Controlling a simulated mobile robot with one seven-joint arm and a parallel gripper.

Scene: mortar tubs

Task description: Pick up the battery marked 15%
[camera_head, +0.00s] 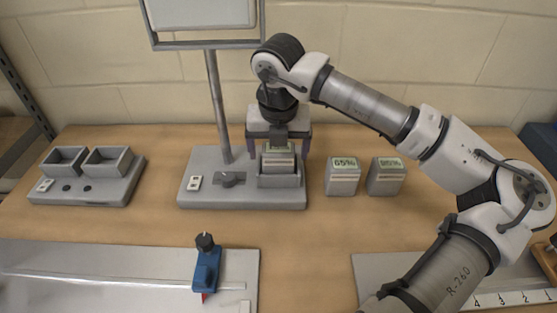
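My gripper (279,153) points down over the grey stand at the middle of the table. Its two purple fingers are spread, one on each side of a grey battery (278,162) with a greenish label. That battery sits upright in the stand's socket. Its label is partly covered by the gripper, so I cannot read its number. The fingers look apart from the battery's sides. To the right, a battery marked 65% (342,179) stands on the table. Beside it stands another battery (385,179), whose label looks like 80% but is hard to read. I see no readable 15% mark.
The grey stand (213,189) has a switch, a knob and a pole carrying a framed panel (202,14). A base with two empty sockets (90,185) is at left. A blue clamp (207,270) sits on a metal plate in front. The table's middle front is clear.

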